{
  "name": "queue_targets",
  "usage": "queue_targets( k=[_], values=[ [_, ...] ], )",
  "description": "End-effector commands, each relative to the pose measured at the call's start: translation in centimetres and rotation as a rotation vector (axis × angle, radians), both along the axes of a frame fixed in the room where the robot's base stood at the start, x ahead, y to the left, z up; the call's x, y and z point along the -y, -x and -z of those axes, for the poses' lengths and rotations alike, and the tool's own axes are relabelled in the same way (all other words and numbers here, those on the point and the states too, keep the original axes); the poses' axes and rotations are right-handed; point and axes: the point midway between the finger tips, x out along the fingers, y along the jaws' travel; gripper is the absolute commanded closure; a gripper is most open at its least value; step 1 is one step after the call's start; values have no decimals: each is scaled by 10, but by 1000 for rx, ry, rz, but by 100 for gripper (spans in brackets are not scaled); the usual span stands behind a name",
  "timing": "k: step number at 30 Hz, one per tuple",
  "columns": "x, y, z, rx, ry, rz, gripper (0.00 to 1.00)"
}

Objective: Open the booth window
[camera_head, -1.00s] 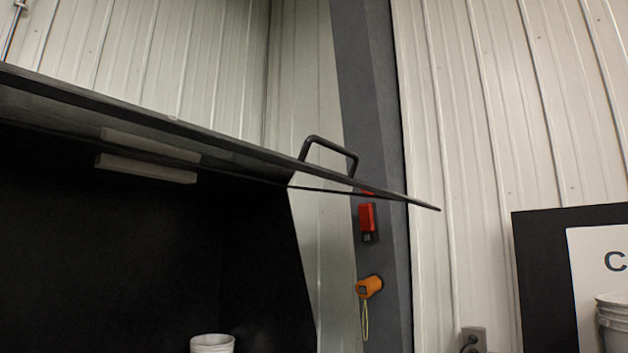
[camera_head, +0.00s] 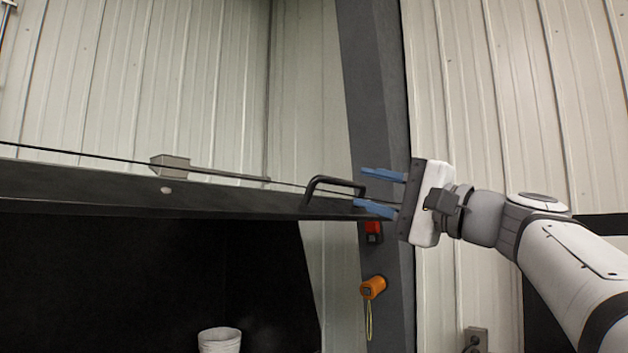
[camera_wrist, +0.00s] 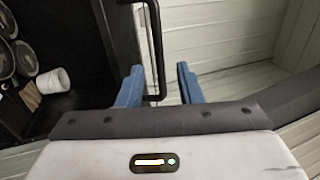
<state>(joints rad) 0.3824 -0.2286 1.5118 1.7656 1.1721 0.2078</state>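The booth window (camera_head: 230,200) is a dark panel that runs across the left of the head view, seen nearly edge-on above the dark booth interior. Its black bar handle (camera_head: 335,181) stands near the right end. My gripper (camera_head: 362,188) comes in from the right with its two blue fingers apart, one above and one below the handle's right end. In the wrist view, the handle (camera_wrist: 157,45) passes between the open fingers (camera_wrist: 160,68), closer to the left one. I see gaps beside it, so the fingers are not closed on it.
A grey post (camera_head: 375,110) stands behind the gripper, with a red device (camera_head: 373,231) and an orange device (camera_head: 373,287) on it. A white bucket (camera_head: 219,340) sits in the booth. Several round containers (camera_wrist: 22,58) show in the wrist view. The wall right of the post is ribbed.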

Motion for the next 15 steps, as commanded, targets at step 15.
queue_targets(
  k=[15],
  values=[
    [-48, -42, -20, -2, -1, -3, 67]
  ],
)
